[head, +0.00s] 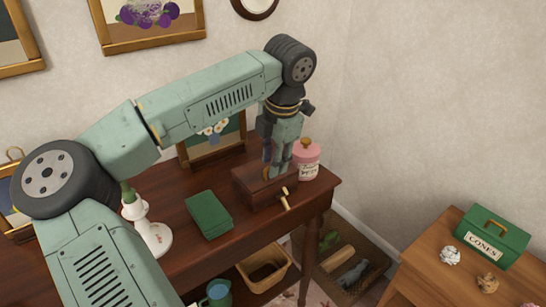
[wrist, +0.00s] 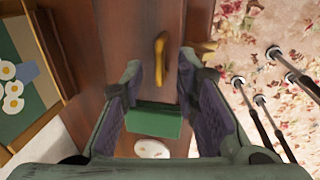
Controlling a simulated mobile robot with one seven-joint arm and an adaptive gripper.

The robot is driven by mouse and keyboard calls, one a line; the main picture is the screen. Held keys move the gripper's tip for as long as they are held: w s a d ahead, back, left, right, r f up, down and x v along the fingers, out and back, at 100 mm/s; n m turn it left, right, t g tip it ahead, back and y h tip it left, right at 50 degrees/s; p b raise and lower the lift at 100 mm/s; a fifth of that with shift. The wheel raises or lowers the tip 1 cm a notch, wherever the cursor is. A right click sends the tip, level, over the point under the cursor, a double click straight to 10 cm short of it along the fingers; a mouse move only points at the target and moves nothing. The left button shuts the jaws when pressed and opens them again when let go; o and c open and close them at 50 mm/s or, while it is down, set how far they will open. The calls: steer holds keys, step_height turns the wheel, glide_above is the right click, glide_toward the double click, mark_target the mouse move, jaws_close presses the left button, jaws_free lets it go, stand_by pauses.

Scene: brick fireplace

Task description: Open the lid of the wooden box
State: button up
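The wooden box (head: 258,195) stands near the right end of the dark desk, and its lid looks shut. In the wrist view, a curved brass handle (wrist: 160,58) shows on dark wood, ahead of and between my fingers. A second brass piece (head: 287,199) sticks out at the box's front right; the desk hides nothing of it. My gripper (head: 278,173) points down just over the box top. In the wrist view, my gripper (wrist: 161,78) has its two fingers wide apart with nothing held between them. Whether a fingertip touches the lid I cannot tell.
A pink jar (head: 306,161) stands close behind the box at right. A framed flower picture (head: 213,143) leans at the wall. Bare desk separates book and box.

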steer(key=shift+c, duration=0.3)
jaws_close()
stand_by(0.6)
